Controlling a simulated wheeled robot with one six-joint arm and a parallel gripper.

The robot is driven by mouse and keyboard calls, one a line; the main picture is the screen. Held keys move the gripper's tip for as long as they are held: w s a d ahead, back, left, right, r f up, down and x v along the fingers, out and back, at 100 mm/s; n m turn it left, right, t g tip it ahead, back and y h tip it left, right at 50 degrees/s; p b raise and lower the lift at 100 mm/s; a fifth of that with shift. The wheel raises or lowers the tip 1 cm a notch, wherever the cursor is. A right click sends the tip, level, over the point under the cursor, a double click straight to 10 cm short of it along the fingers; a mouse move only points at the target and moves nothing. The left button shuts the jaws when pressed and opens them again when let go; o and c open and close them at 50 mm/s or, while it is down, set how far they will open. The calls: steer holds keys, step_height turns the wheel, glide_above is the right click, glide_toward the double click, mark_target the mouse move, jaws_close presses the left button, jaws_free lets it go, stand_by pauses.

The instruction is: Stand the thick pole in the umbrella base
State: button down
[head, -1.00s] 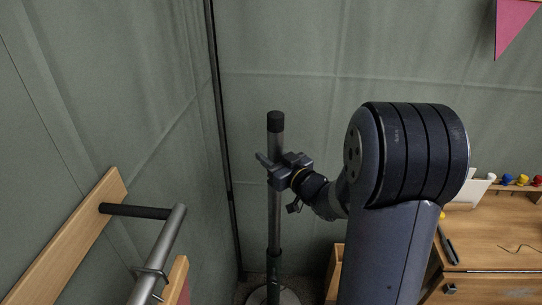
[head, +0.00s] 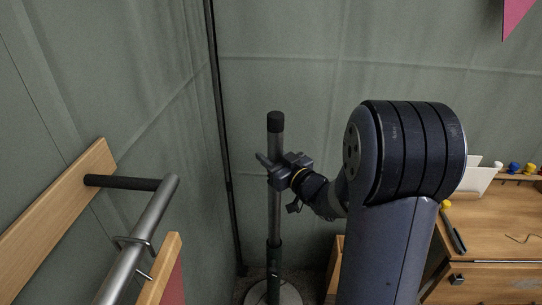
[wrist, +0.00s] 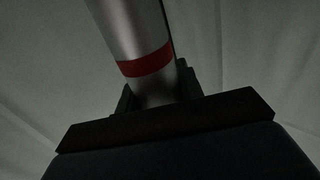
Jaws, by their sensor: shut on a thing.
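The thick pole (head: 275,205) is a grey tube with a black top end and a dark sleeve lower down. It stands about upright in the head view. My gripper (head: 276,172) is shut around its upper part. The wrist view shows the pole (wrist: 132,35) with a red band, running up from between the jaws. The umbrella base (head: 290,294) is a pale round disc on the floor at the bottom edge, partly cut off. The pole's lower part overlaps the disc in the picture. I cannot tell whether its end is in the base.
A metal rail (head: 140,235) on a wooden board (head: 60,215) stands at the left. A wooden desk (head: 500,225) with small coloured items is at the right. Grey-green fabric walls (head: 290,60) meet in a corner close behind the pole, with a thin dark upright (head: 222,120) there.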

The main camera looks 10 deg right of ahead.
steer(key=shift+f+b, duration=12.65)
steer(key=shift+f, duration=1.45)
steer(key=c, duration=0.9)
jaws_free()
steer(key=shift+o, duration=0.2)
steer(key=shift+f, duration=0.1)
steer(key=p+v, duration=0.2)
steer(key=v, duration=0.8)
steer(key=shift+s+p, duration=0.3)
steer(key=shift+s, duration=0.05)
